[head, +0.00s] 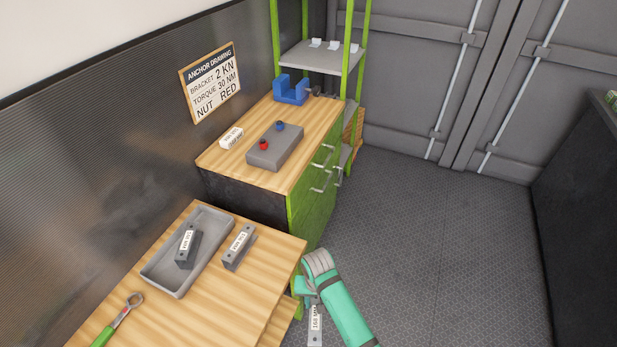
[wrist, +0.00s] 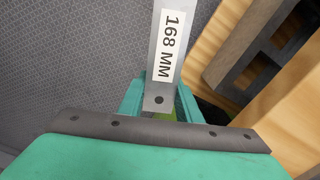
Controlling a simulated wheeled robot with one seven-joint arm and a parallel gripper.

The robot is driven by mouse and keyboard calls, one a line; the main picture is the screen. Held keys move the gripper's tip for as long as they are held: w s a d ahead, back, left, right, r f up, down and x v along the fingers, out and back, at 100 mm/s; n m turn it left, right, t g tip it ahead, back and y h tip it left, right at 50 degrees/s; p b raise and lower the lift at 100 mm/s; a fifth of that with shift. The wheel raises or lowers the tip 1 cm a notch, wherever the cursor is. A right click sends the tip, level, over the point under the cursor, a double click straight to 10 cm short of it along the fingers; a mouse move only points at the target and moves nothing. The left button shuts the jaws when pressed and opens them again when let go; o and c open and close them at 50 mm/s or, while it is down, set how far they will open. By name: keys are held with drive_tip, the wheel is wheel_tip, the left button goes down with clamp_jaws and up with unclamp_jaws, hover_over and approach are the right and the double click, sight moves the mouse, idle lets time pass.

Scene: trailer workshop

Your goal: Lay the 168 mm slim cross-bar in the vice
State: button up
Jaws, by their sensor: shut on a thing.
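My gripper (wrist: 160,100) is shut on the slim grey cross-bar (wrist: 157,97), near one end with a hole. Its white label reads 168 MM in the wrist view. In the head view the bar (head: 315,338) hangs below my gripper (head: 312,300), over the floor to the right of the near bench; its lower end is cut off by the picture edge. The blue vice (head: 291,92) stands at the far end of the green cabinet's wooden top, well away from my gripper. Its upright jaws have a gap between them.
The near wooden bench (head: 215,314) carries a grey tray (head: 160,283) with a labelled block in it, another labelled block (head: 238,247) and a green-handled wrench (head: 118,322). On the cabinet top (head: 222,160) are a grey plate with red and blue knobs (head: 275,150) and a white box (head: 231,138). Floor at right is clear.

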drive_tip(key=shift+w+r, duration=0.15)
drive_tip(key=shift+r, duration=0.1)
drive_tip(key=r+n, duration=0.2)
drive_tip(key=w+a+r+n, duration=0.1)
drive_tip(key=r+n, duration=0.1)
drive_tip(key=n, duration=0.1)
drive_tip(key=w+r+n, duration=0.1)
drive_tip(key=r+n, duration=0.1)
drive_tip(key=shift+a+r+n, duration=0.3)
drive_tip(key=shift+a+r, duration=0.05)
drive_tip(key=shift+r, duration=0.05)
drive_tip(key=s+a+r+n, duration=0.3)
drive_tip(key=r+n, duration=0.5)
drive_tip(key=n, duration=0.4)
drive_tip(key=s+a+r+n, duration=0.3)
drive_tip(key=s+r+n, duration=0.2)
drive_tip(key=r+n, duration=0.3)
drive_tip(key=shift+s+r+n, duration=0.15)
drive_tip(key=shift+s+n, duration=0.2)
drive_tip(key=shift+n, duration=1.85)
